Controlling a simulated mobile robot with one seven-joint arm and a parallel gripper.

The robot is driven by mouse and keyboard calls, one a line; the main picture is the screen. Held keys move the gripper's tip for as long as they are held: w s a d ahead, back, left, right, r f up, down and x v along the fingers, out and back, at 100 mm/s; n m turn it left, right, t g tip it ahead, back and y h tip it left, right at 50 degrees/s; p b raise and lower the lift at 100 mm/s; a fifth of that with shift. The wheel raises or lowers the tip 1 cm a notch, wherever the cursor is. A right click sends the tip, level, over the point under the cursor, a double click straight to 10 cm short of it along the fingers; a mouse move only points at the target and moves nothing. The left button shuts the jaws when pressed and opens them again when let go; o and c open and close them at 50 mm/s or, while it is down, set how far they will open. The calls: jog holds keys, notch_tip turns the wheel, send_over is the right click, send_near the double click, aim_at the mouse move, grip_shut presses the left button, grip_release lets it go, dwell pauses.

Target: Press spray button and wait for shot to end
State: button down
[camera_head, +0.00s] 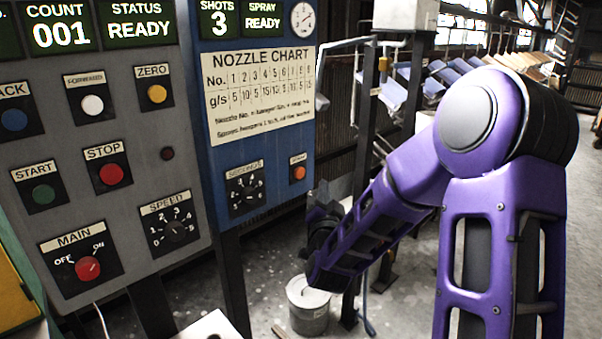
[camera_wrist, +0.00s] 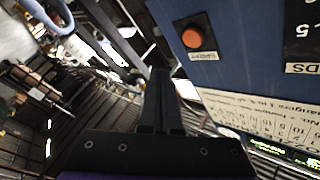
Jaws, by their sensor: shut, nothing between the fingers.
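The orange spray button (camera_head: 299,173) sits on a black plate at the lower right of the blue panel (camera_head: 270,160). It also shows in the wrist view (camera_wrist: 192,37), to the upper right of my fingertips. My gripper (camera_head: 320,200) is in front of the panel, below and to the right of the button. In the wrist view its fingers (camera_wrist: 160,78) are together and empty. They look apart from the button. The display (camera_head: 240,20) at the top of the blue panel reads SHOTS 3 and SPRAY READY.
A seconds dial (camera_head: 246,188) is left of the button, below the nozzle chart (camera_head: 262,95). A grey panel (camera_head: 100,130) with several buttons and dials stands at left; its display reads STATUS READY. A metal bucket (camera_head: 309,308) is on the floor below my gripper. A dark post (camera_head: 365,130) stands behind.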

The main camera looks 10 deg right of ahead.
aim_at(305, 171)
jog(key=shift+w+a+b, duration=0.25)
jog(key=shift+w+a, duration=0.5)
jog(key=shift+w, duration=0.25)
jog(key=shift+w+a+b, duration=0.2)
jog(key=shift+w+a, duration=0.5)
jog(key=shift+w, duration=0.3)
jog(key=shift+w, duration=0.1)
dwell(0.5)
jog(key=shift+w+a+b, duration=0.25)
jog(key=shift+b, duration=0.2)
jog(key=shift+w+a+b, duration=0.3)
jog(key=shift+w+b, duration=0.05)
jog(key=shift+w, duration=0.05)
dwell(0.6)
jog(key=shift+s+d+b, duration=0.3)
jog(key=shift+s+d, duration=0.2)
jog(key=shift+s, duration=0.25)
jog(key=shift+s+d, duration=0.75)
jog(key=shift+s, duration=0.3)
jog(key=shift+s+d, duration=0.75)
jog(key=shift+s, duration=0.25)
